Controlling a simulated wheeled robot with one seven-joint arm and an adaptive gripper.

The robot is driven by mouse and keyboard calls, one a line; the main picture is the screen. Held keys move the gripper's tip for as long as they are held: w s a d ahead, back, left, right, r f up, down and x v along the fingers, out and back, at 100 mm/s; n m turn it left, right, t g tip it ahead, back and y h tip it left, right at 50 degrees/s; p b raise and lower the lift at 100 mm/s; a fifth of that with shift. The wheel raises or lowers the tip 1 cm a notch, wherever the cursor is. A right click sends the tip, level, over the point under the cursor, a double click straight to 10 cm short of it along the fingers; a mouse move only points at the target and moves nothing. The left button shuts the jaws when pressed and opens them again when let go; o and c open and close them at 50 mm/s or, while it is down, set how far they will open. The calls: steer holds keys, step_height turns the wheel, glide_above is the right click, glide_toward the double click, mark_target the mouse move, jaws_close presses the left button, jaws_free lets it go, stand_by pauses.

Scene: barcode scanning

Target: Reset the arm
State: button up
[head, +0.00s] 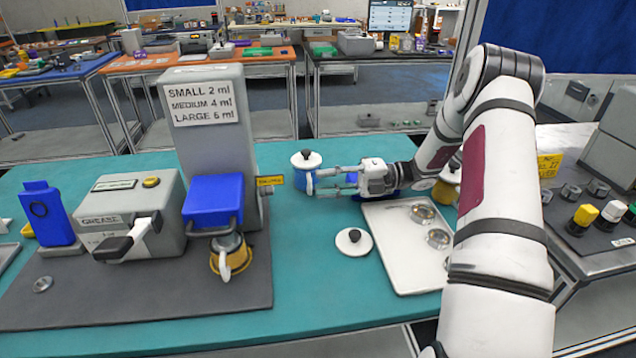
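My gripper (322,182) is over the teal table, pointing left, with its two fingers apart. The fingertips end at the right side of a small blue pot with a white lid and black knob (306,160). I cannot tell whether they touch it. My white arm reaches in from the lower right and hides part of the table's right side.
A grey dispenser (212,120) with a blue block and a grey machine (130,210) stand on a dark mat to the left.

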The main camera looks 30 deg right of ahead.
stand_by(0.5)
steer(key=s+a+r+n+g+h, duration=0.75)
steer(key=s+a+r+n, duration=0.45)
steer(key=n, duration=0.6)
steer(key=s+r+n+t+h, duration=0.2)
steer(key=s+n+h, duration=0.3)
steer(key=s+n, duration=0.4)
steer(key=s+r+n+t+h, duration=0.1)
steer(key=s+n+t+h, duration=0.3)
steer(key=s+n, duration=0.4)
steer(key=n, duration=0.4)
steer(key=shift+s+d+r+n+h, duration=0.2)
steer(key=shift+s+r+n+h, duration=0.15)
steer(key=shift+r+n, duration=0.05)
